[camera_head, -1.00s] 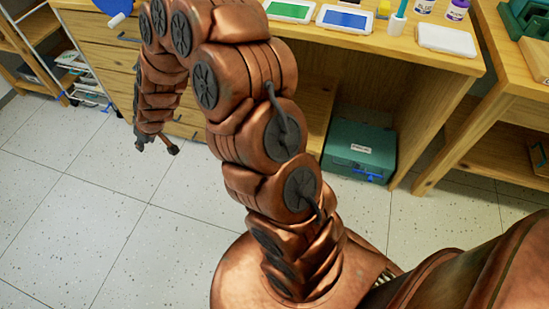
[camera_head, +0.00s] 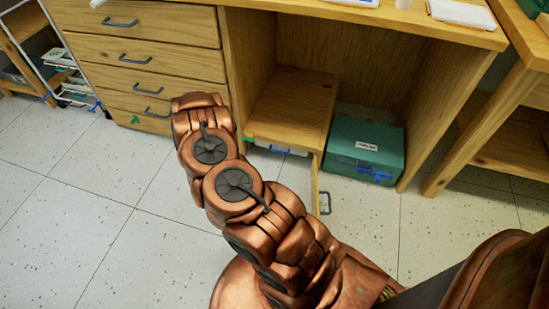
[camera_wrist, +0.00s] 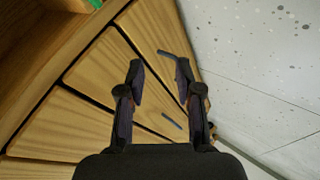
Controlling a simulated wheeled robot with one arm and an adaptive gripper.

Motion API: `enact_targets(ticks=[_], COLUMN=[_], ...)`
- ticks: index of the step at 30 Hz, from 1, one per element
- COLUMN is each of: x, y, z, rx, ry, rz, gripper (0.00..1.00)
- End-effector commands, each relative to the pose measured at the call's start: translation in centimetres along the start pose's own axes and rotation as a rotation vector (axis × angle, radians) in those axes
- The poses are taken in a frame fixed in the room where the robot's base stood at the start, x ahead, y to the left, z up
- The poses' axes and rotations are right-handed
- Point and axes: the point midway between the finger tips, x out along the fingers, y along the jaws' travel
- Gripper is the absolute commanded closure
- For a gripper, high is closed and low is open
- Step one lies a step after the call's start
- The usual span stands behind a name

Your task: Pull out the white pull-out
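A low wooden compartment (camera_head: 290,105) stands under the desk, with a white strip (camera_head: 285,149) showing below its top board. This may be the white pull-out; most of it is hidden behind the board and my arm. In the head view my gripper is hidden by my arm.
A drawer stack with blue handles (camera_head: 150,40) stands left of the compartment. A green box (camera_head: 364,145) sits on the floor to the right. A white rack (camera_head: 75,85) stands at the far left. The tiled floor (camera_head: 60,210) in front is clear.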

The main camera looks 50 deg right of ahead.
Motion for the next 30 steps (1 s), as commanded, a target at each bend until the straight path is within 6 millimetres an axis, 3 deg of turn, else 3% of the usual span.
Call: enact_targets(ticks=[1,6,15,21,30], x=[1.9,5.5,8.3,8.5,9.7], y=[-0.2,1.6,5.6,7.2,8.3], z=[2.6,9.4,18.6,20.9,21.1], rx=[-0.032,-0.149,-0.368,-0.443,-0.453], ry=[-0.014,-0.060,-0.126,-0.145,-0.147], rz=[0.049,0.212,0.472,0.552,0.568], gripper=[0.65,0.65,0.65,0.65,0.65])
